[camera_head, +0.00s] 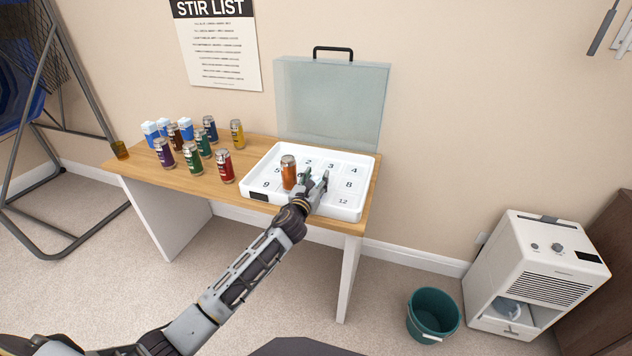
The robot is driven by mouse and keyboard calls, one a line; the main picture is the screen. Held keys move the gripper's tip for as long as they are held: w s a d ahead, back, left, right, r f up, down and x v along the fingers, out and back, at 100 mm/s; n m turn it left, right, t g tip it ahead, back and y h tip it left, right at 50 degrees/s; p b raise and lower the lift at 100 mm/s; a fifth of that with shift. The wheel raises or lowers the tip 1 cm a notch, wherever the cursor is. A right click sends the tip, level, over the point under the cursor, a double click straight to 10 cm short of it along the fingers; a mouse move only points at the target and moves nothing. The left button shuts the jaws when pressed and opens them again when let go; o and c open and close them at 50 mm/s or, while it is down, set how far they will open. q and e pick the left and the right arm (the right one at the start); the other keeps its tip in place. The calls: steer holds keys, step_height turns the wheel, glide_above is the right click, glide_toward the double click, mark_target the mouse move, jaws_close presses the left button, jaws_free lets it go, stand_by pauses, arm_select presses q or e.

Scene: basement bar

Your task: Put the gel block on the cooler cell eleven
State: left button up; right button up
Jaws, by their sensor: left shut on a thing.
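The cooler (254,203) is a white tray with numbered cells, its clear lid (330,105) standing open behind it. My left gripper (315,181) is over the tray's middle, between the orange can and the cell marked 8. The gripper covers the area of cell eleven, whose number is hidden. My right gripper is out of view.
An orange can (288,174) stands in the tray, just left of the gripper. Several coloured cans, including a red one (224,167), stand on the wooden table (205,190) left of the tray. An amber glass (120,150) is at the left edge. A green bucket (433,314) is on the floor.

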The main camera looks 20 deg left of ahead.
arm_select(q)
steer(key=shift+f, duration=0.15)
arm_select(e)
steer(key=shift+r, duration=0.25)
arm_select(q)
steer(key=o, duration=1.1)
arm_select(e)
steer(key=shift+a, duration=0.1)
arm_select(q)
steer(key=shift+s, duration=1.1)
steer(key=shift+s+p, duration=0.3)
steer(key=shift+s, duration=0.5)
steer(key=shift+s+a, duration=0.15)
steer(key=shift+s, duration=1.7)
steer(key=shift+s+p, duration=0.35)
steer(key=shift+s, duration=1.9)
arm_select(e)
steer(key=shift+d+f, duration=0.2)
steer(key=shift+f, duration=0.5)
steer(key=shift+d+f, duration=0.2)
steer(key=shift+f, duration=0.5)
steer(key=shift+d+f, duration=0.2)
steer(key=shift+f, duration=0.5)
